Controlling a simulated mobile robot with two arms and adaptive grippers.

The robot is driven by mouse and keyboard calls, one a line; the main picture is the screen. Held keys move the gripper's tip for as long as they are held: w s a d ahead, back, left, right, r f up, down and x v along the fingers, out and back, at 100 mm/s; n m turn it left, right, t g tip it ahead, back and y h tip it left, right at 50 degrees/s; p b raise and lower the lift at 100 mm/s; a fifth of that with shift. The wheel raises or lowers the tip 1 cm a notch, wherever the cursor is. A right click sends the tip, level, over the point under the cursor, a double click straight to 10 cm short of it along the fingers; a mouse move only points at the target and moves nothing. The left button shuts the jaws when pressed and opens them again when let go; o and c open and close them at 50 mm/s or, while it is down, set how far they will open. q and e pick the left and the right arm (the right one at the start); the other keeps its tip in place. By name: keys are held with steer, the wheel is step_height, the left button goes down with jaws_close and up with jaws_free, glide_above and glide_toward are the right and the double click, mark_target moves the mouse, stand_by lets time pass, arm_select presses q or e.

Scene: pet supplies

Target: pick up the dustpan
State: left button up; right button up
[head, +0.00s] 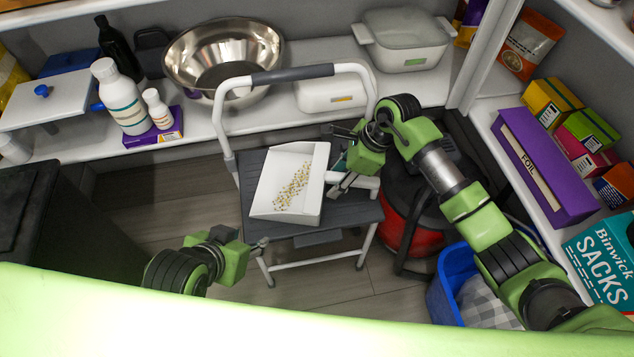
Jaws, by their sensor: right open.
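The white dustpan (262,200) lies on the seat of a grey step stool, with small yellow and dark bits scattered in its pan. A short white part (365,182) shows on its right side, perhaps its handle, partly covered by my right gripper. My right gripper (341,184) is open at the right edge of the dustpan; I cannot tell whether it touches. My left gripper (259,246) is low and in front of the stool, to the left of and apart from the dustpan; its fingers are too small to read.
The step stool (318,237) has a raised white frame with a grey grip behind the dustpan. A red and black vacuum (399,232) and a blue bin (440,300) stand on the right. Shelves with a steel bowl (222,55), bottles and boxes surround the floor.

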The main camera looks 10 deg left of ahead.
steer(key=shift+c, duration=0.3)
jaws_close()
